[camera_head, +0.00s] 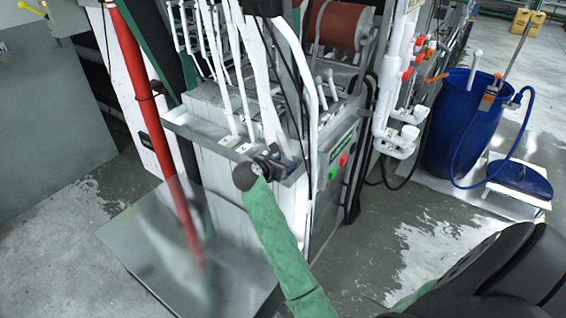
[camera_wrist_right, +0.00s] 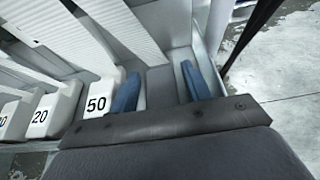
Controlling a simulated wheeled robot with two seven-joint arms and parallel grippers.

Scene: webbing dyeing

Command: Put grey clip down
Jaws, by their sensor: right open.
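My right gripper (camera_head: 284,162) is at the right end of the metal tray (camera_head: 208,138) on the front of the white machine. In the right wrist view its two blue fingertips (camera_wrist_right: 160,88) stand apart. White blocks marked 50 (camera_wrist_right: 98,104) and 20 (camera_wrist_right: 42,118) stand to the left of the fingers. White webbing straps (camera_wrist_right: 95,45) run up behind them. My left gripper is out of view.
A red pole (camera_head: 150,110) stands left of the machine, above a metal floor plate (camera_head: 135,245). The machine's green and red buttons (camera_head: 338,165) are right of my gripper. A blue barrel (camera_head: 455,125) stands farther right, with wet floor between.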

